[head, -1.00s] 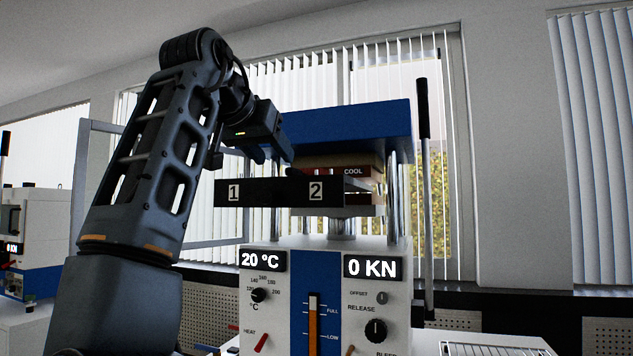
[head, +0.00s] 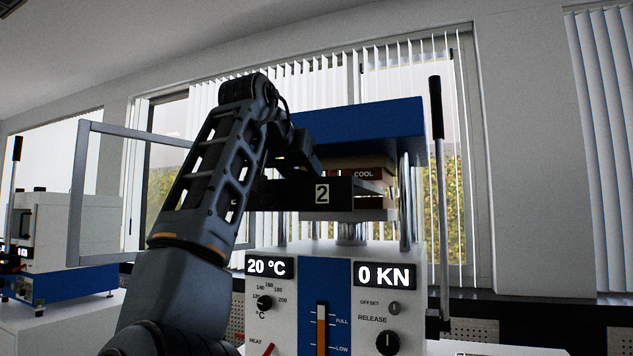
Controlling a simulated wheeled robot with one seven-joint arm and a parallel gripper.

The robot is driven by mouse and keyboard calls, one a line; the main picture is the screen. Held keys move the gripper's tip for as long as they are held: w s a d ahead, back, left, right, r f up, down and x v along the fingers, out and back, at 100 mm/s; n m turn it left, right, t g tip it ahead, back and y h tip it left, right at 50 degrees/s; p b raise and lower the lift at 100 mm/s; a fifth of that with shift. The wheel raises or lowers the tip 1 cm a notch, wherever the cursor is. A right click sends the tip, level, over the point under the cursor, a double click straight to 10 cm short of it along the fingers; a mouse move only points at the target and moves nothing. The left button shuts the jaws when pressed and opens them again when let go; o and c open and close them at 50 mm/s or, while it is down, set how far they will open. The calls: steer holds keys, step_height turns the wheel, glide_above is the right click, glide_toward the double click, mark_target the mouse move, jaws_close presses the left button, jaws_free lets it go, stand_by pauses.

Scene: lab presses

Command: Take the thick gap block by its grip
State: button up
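I cannot make out the thick gap block or its grip in the head view. My gripper (head: 312,168) is at the upper front of the press, under the left part of its blue top (head: 365,128) and close above the black front bar. Its fingers are dark and small, so I cannot tell whether they are open or shut, or whether they touch anything. The black bar (head: 338,197) bears a white label 2; my arm covers its left part.
The press's front panel (head: 380,325) reads 20 °C and 0 KN. A tall black-handled lever (head: 436,110) stands at its right. Windows with blinds are behind.

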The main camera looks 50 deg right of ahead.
steer(key=shift+c, duration=0.4)
jaws_close()
steer(key=shift+r, duration=0.1)
